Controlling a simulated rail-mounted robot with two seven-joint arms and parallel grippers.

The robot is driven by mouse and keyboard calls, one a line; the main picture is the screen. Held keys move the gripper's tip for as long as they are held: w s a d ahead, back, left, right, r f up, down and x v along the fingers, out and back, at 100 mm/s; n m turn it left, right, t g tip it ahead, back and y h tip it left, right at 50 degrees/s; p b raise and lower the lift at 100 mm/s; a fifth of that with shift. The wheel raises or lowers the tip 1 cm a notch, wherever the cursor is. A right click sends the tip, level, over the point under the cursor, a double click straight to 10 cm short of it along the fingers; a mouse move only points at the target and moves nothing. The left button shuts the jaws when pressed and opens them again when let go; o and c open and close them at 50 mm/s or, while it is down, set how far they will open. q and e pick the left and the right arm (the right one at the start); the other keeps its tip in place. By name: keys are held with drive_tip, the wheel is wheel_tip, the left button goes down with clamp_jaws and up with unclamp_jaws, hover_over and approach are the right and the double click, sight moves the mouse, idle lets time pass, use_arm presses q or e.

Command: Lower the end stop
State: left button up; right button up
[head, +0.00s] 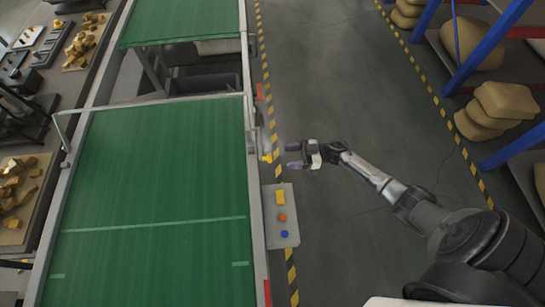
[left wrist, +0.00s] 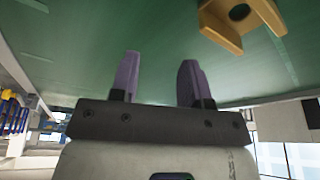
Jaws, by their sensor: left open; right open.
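A thin light bar (head: 150,103), which looks like the end stop, spans the far end of the near green conveyor (head: 150,190). It seems to stand above the belt, with a bent post at its left end. A small yellow handle (head: 266,157) sticks out from the conveyor's right side. My right gripper (head: 291,156) is open and empty over the aisle, just right of the yellow handle and apart from it. My left gripper (left wrist: 158,82) is open and empty in the left wrist view, with a green surface behind its purple fingers; the head view does not show it.
A grey panel (head: 281,215) with yellow, red and blue parts sits beside the conveyor's right edge. A yellow bracket (left wrist: 235,22) shows in the left wrist view. A second green belt (head: 180,20) lies beyond a gap. Racks with sacks (head: 505,100) stand right; the aisle floor is clear.

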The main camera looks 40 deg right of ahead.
drive_tip(key=x, duration=0.7)
drive_tip(key=shift+r, duration=0.1)
clamp_jaws()
idle(0.6)
